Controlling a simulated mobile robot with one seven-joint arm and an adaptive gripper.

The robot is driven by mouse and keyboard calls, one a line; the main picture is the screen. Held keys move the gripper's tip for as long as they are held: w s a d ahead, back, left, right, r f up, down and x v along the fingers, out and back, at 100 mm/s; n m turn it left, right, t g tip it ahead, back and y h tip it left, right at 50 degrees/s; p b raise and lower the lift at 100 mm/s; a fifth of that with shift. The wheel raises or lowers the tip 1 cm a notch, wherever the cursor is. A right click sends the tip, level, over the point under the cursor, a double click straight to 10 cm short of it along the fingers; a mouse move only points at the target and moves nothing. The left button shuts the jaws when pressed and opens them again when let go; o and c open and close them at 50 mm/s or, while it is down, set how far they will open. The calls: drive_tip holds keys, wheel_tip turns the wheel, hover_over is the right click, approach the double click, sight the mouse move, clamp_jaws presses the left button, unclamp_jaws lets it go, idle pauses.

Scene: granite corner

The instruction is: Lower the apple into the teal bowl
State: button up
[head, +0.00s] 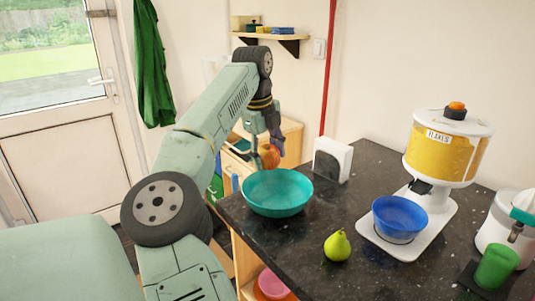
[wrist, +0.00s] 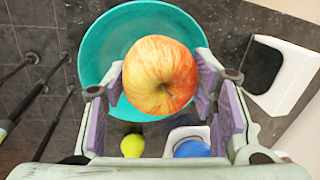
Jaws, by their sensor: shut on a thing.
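The apple (wrist: 160,75) is red and yellow and sits between the two purple-padded fingers of my gripper (wrist: 160,95) in the wrist view. My gripper is shut on it. In the head view the apple (head: 269,155) hangs from my gripper (head: 271,143) just behind the far rim of the teal bowl (head: 277,198). The teal bowl stands near the counter's left edge and its visible inside looks empty. In the wrist view the teal bowl (wrist: 97,62) lies beyond the apple, which hides part of it.
A green pear (head: 337,245) lies on the dark counter (head: 300,262) in front of the bowl. A white box (head: 332,160) stands behind it. A flakes dispenser (head: 446,145) with a blue bowl (head: 399,215) stands to the right, with a green cup (head: 497,266) nearby.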

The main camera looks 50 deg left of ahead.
drive_tip(key=shift+f, duration=0.1)
drive_tip(key=b, duration=0.4)
hover_over(267, 198)
drive_tip(key=shift+f, duration=2.6)
drive_tip(key=shift+f+b, duration=0.7)
drive_tip(key=shift+f, duration=0.5)
drive_tip(key=o, duration=1.3)
drive_tip(key=shift+r, duration=0.15)
drive_tip(key=r, duration=0.3)
drive_tip(key=s+r, duration=0.1)
drive_tip(key=r, duration=0.3)
drive_tip(key=shift+s+d+r, duration=0.1)
drive_tip(key=shift+s+d, duration=0.05)
drive_tip(key=shift+s, duration=0.05)
